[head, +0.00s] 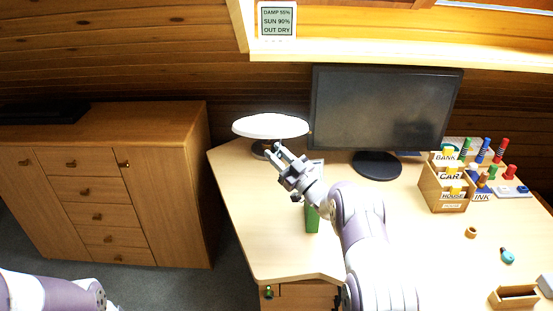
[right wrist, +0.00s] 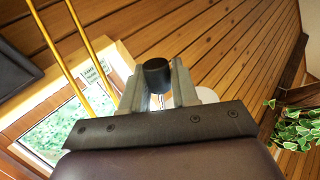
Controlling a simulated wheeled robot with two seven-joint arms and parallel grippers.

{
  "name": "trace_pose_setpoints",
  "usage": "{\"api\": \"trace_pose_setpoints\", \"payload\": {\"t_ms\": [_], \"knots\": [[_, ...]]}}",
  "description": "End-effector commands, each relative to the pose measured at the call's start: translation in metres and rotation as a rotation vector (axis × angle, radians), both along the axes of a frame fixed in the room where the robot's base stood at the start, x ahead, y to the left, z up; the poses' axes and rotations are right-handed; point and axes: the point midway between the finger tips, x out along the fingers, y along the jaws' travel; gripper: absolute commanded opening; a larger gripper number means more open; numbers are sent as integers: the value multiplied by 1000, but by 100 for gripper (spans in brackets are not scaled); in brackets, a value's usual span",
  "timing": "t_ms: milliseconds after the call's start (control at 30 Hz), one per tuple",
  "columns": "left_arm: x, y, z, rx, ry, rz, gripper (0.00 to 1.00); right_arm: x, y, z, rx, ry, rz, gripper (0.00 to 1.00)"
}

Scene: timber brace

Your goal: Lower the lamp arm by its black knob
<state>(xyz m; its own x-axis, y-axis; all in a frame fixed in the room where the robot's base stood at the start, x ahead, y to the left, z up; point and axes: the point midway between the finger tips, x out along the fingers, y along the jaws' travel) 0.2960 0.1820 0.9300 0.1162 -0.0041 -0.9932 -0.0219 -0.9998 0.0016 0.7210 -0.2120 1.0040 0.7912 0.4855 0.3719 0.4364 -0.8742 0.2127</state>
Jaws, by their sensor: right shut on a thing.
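The lamp's round white shade (head: 270,126) stands over the desk, left of the monitor, with a dark base partly showing below it. My right gripper (head: 279,158) is just below and in front of the shade. In the right wrist view, the black knob (right wrist: 157,75) sits between the two fingers of my right gripper (right wrist: 159,92), which is shut on it. The lamp arm cannot be made out in the head view. Two yellow rods (right wrist: 78,55) cross the right wrist view; I cannot tell whether they belong to the lamp. My left gripper is out of view.
The monitor (head: 385,110) stands right of the shade. A wooden card holder (head: 430,190) and several coloured pegs are on the desk's right. The desk's front left (head: 250,225) is clear. A wooden cabinet (head: 105,190) stands left.

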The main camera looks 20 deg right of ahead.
Motion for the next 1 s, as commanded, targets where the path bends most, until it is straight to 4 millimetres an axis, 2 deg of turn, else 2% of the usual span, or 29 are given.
{"api": "trace_pose_setpoints", "payload": {"t_ms": [33,67,433,467,500,833,1000], "knots": [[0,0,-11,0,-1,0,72,-2,1,-9,-1,-13,2,0],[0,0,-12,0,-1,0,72,-2,1,-10,-1,-18,2,0],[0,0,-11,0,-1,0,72,-5,2,-15,-1,-14,5,0],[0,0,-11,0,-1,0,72,-5,2,-15,-1,-13,5,39],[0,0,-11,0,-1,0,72,-5,2,-16,0,-13,4,48],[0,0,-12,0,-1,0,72,-8,-3,-14,0,-20,0,48],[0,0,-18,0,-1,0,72,-37,-22,-29,1,-18,-3,48]]}}
